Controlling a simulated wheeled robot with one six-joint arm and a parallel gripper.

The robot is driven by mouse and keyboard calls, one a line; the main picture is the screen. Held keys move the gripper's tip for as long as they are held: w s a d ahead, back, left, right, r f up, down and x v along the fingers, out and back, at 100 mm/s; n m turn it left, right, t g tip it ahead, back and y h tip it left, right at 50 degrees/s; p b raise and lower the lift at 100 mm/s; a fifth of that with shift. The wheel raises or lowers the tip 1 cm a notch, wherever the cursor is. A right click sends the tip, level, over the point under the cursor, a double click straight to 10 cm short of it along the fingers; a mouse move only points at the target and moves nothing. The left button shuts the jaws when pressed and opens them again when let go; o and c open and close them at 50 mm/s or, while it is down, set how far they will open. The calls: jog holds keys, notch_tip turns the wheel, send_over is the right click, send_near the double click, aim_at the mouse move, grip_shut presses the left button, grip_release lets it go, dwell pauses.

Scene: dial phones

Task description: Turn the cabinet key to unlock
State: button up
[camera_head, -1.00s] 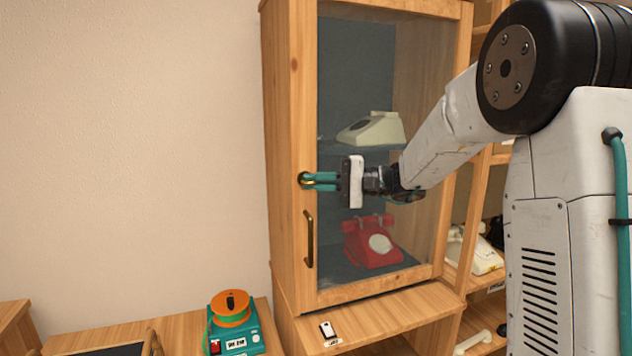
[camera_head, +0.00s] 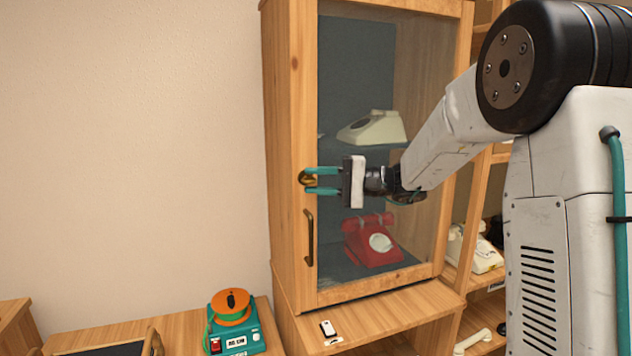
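The tall wooden cabinet (camera_head: 290,120) has a glass door with a dark curved handle (camera_head: 308,238). A small brass key and lock (camera_head: 308,179) sit on the left door stile, above the handle. My gripper (camera_head: 311,180) is at the lock with its two teal fingers, one above the other. The fingers are spread with a gap between them, and their tips are on either side of the brass part. The key's exact angle is too small to tell. The door looks shut.
Behind the glass are a cream phone (camera_head: 372,128) and a red phone (camera_head: 372,240). A small white and black item (camera_head: 328,328) lies on the ledge below. A teal device with an orange reel (camera_head: 234,325) stands on the low table at left. Open shelves stand at right.

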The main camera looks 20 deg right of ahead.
jog(key=v, duration=0.7)
jog(key=shift+d, duration=0.25)
jog(key=shift+s, duration=0.1)
jog(key=s+a+f+m+g+h, duration=0.1)
jog(key=s+a+f+g+h, duration=0.2)
jog(key=s+f, duration=0.3)
jog(key=s+a+f+g+h, duration=0.2)
jog(key=s+f+g+h, duration=0.15)
jog(key=s, duration=0.55)
jog(key=s+f+n+t+h, duration=0.1)
jog(key=s+n+h, duration=0.4)
jog(key=s, duration=1.6)
jog(key=f+h, duration=0.1)
jog(key=h, duration=0.4)
jog(key=shift+a+n, duration=0.3)
jog(key=shift+a, duration=0.05)
